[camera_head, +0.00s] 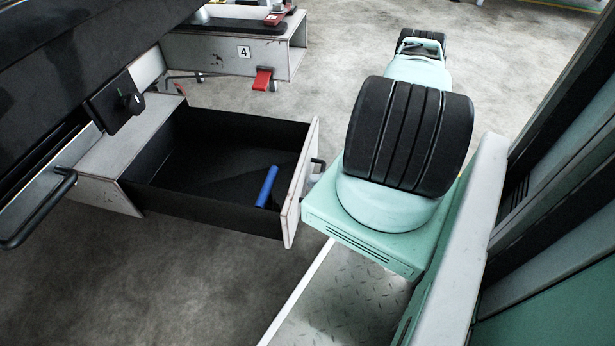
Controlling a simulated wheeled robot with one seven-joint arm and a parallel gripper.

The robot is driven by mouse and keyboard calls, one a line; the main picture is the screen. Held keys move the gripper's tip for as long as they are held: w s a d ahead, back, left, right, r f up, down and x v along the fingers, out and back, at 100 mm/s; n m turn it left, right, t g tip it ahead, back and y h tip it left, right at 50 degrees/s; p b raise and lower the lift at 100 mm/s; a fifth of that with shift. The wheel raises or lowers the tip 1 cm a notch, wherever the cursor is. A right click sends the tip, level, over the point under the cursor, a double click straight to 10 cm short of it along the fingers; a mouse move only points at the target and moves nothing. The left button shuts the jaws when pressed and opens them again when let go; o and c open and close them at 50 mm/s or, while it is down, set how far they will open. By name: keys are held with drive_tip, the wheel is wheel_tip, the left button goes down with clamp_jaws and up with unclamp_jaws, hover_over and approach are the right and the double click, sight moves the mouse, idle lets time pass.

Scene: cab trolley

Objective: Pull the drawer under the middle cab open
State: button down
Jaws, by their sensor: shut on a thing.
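The drawer (299,190) juts out to the right from under the dark cab at the left. It stands well open, with a dark inside and a pale, scuffed front panel. A blue cylinder (267,187) lies in it near the front. The dark drawer handle (319,163) shows at the outer face of the front panel. A small pale part of my gripper (312,180) shows at the handle and is shut on it. The rest of my gripper is hidden behind my mint arm with its black ribbed joints.
A black knob box (124,103) sits on the cab's side above the drawer. A black bar handle (40,220) sticks out at the lower left. Another trolley marked 4 (243,52), with a red tab (262,79), stands at the back. Concrete floor below the drawer is clear.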

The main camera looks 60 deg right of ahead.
drive_tip(key=shift+s+d, duration=0.2)
drive_tip(key=shift+s, duration=0.3)
drive_tip(key=shift+s+d, duration=0.2)
drive_tip(key=shift+s, duration=0.25)
drive_tip(key=c, duration=1.7)
unclamp_jaws()
drive_tip(key=shift+c, duration=0.2)
drive_tip(key=shift+s, duration=0.1)
drive_tip(key=p+v, duration=0.2)
drive_tip(key=v, duration=1.5)
drive_tip(key=shift+f, duration=0.15)
drive_tip(key=shift+s+d, duration=0.15)
drive_tip(key=shift+d, duration=0.05)
